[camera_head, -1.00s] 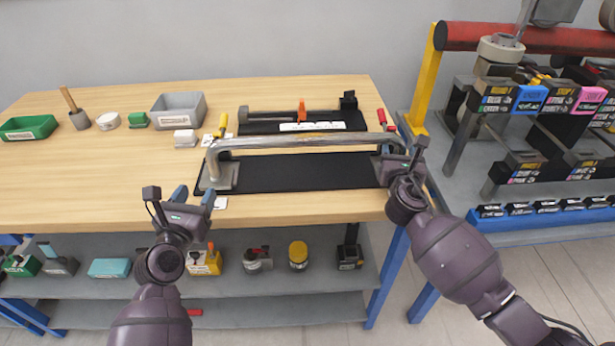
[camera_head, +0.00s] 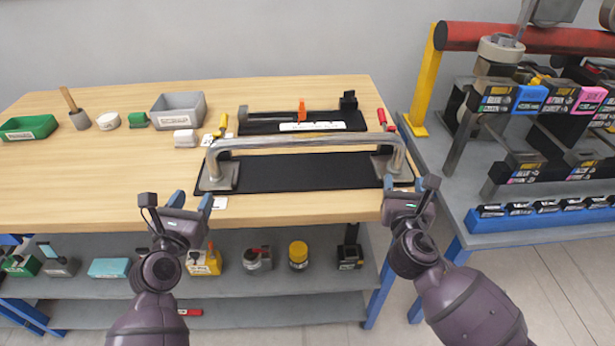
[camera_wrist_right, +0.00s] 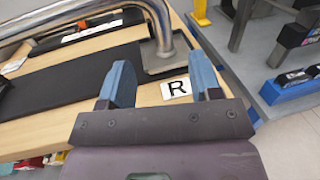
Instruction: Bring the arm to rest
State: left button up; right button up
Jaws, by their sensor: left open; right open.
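My left gripper (camera_head: 190,201) is open and empty in front of the table's front edge, at the left in the head view. My right gripper (camera_head: 404,186) is open and empty at the table's front right corner. In the right wrist view its two blue fingers (camera_wrist_right: 160,85) stand apart with nothing between them. A grey metal bar with two upright legs (camera_head: 300,141) stands on a black mat (camera_head: 290,175). Its right leg (camera_wrist_right: 163,40) is just beyond my right fingers, apart from them. A white card marked R (camera_wrist_right: 176,88) lies on the table near the right fingers.
The wooden table (camera_head: 90,180) holds a grey bin (camera_head: 178,108), a green tray (camera_head: 28,128) and a second black fixture (camera_head: 270,122) at the back. A shelf (camera_head: 270,285) with several containers is below. A rack (camera_head: 540,150) with labelled boxes stands right.

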jog(key=shift+s+a, duration=0.1)
jog(key=shift+s, duration=0.35)
